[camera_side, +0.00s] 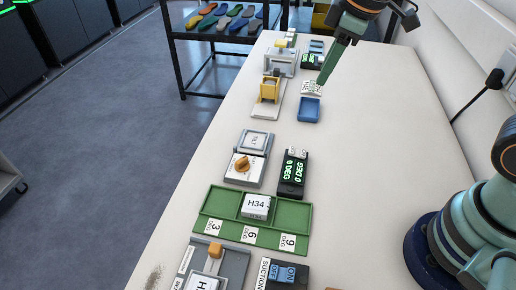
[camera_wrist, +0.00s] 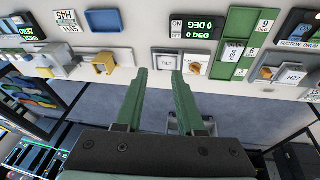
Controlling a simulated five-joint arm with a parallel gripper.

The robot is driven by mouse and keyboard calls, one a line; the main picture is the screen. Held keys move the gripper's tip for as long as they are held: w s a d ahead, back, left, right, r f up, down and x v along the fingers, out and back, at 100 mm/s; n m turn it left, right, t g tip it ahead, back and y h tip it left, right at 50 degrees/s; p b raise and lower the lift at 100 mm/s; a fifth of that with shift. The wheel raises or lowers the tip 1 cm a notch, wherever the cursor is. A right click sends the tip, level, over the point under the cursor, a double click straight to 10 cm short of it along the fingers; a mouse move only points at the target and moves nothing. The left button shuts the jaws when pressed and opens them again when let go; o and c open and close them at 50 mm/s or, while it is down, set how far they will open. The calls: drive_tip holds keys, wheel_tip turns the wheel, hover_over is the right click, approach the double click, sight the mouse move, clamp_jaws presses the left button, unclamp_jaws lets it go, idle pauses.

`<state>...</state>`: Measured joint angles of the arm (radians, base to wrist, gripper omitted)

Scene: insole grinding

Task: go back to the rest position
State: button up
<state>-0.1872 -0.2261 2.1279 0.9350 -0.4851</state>
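My gripper (camera_side: 326,70) is raised at the far end of the table in the side view, its green fingers pointing down. In the side view its tips appear near a small blue tray, but I cannot tell how high above it they are. In the wrist view my gripper (camera_wrist: 160,74) has two green fingers that stand apart with nothing between them. The gripper is open and empty.
The white table (camera_side: 375,165) is clear on the right. A green tray (camera_side: 222,203) holds a block labelled H34 (camera_side: 256,206). A blue tray (camera_side: 309,109), a yellow holder (camera_side: 269,88) and an orange-knobbed device (camera_side: 245,170) stand along the left. A rack of insoles (camera_side: 222,34) is behind.

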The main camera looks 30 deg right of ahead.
drive_tip(key=s+d+m+t, duration=0.2)
drive_tip(key=s+d+m, duration=0.4)
drive_tip(key=s+m, duration=0.1)
drive_tip(key=shift+d+r+m+h, duration=0.3)
drive_tip(key=shift+d+r+m, duration=0.1)
